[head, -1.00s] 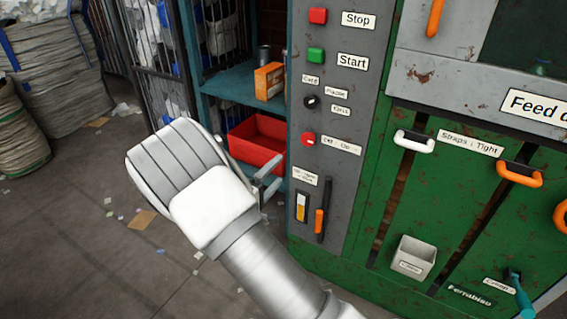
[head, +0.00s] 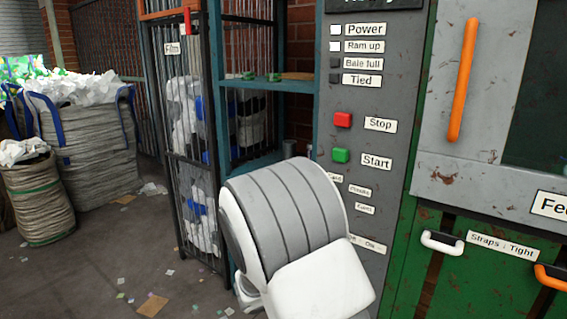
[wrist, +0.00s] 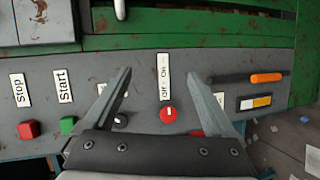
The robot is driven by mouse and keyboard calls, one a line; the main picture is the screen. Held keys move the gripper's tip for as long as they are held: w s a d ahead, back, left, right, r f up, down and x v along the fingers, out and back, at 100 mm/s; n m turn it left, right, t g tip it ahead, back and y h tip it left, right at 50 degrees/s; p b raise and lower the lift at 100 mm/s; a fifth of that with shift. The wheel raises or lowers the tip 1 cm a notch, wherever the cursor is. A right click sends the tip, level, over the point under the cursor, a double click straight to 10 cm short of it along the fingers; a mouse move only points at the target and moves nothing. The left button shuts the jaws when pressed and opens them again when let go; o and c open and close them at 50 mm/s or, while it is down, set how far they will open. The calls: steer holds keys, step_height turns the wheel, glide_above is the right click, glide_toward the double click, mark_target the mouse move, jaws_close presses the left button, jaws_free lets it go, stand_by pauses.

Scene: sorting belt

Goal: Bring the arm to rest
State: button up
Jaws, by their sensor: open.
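My gripper (wrist: 160,95) is open and empty in the wrist view, with its two fingers spread in front of the grey control panel (wrist: 225,68). A red knob (wrist: 168,115) labelled Off and On shows between the fingers, and a black knob (wrist: 121,121) sits by the left finger. I cannot tell how near the fingers are to the panel. In the head view my white and grey wrist (head: 285,225) covers the lower part of the panel, and the fingers are hidden.
Red Stop (head: 343,120) and green Start (head: 340,155) buttons are above my wrist. A green machine door (head: 470,275) with handles stands to the right. A wire cage (head: 190,150) and teal shelf (head: 262,85) stand to the left. Full sacks (head: 85,140) stand farther left; scrap-littered floor lies between.

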steer(key=s+d+r+m+g+y, duration=0.2)
steer(key=s+d+r+g, duration=0.15)
steer(key=s, duration=0.35)
steer(key=s+d+r+m+g+y, duration=0.2)
steer(key=s+d+g+y, duration=0.15)
steer(key=s, duration=0.35)
steer(key=s+a+r+m+t+y, duration=0.1)
steer(key=s+a+r+t+y, duration=0.1)
steer(key=s+a+r+y, duration=0.3)
steer(key=s+a+r+m+t+y, duration=0.1)
steer(key=s+r+t+y, duration=0.15)
steer(key=s, duration=0.55)
step_height(320, 180, up, 18)
steer(key=p, duration=1.8)
steer(key=shift+w+f, duration=0.25)
steer(key=shift+a, duration=0.1)
